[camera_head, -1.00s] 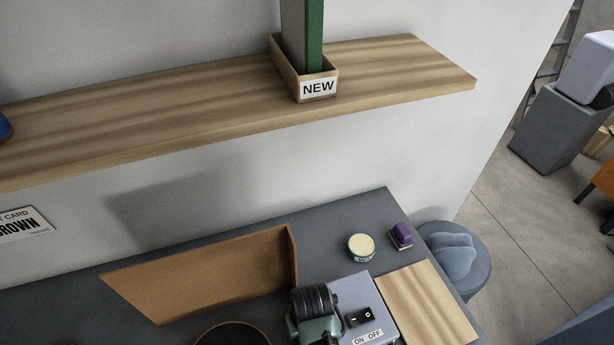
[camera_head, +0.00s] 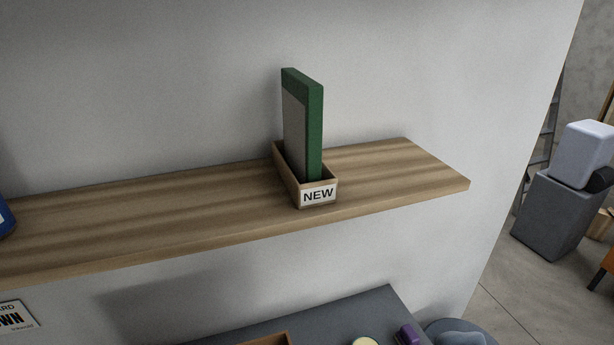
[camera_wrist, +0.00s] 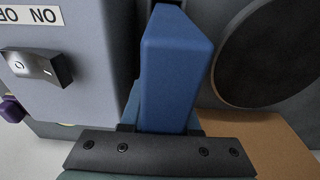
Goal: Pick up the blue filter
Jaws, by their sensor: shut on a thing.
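In the wrist view a blue block-shaped piece (camera_wrist: 176,70), which I take for the blue filter, stands out towards my gripper (camera_wrist: 163,128). My gripper is shut on it, with its dark bar and screws at the bottom of the view. The blue piece lies beside the grey roaster housing with its switch (camera_wrist: 36,66). Its far end meets a dark part at the top edge; I cannot tell whether it is still seated there. My gripper and the blue piece are not in the head view.
A green-edged filter panel (camera_head: 314,130) stands upright in the wooden box marked NEW (camera_head: 318,194) on the wall shelf (camera_head: 400,175). A dark round part (camera_wrist: 270,50) is close on the right in the wrist view. A purple object (camera_head: 408,335) sits on the bench below.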

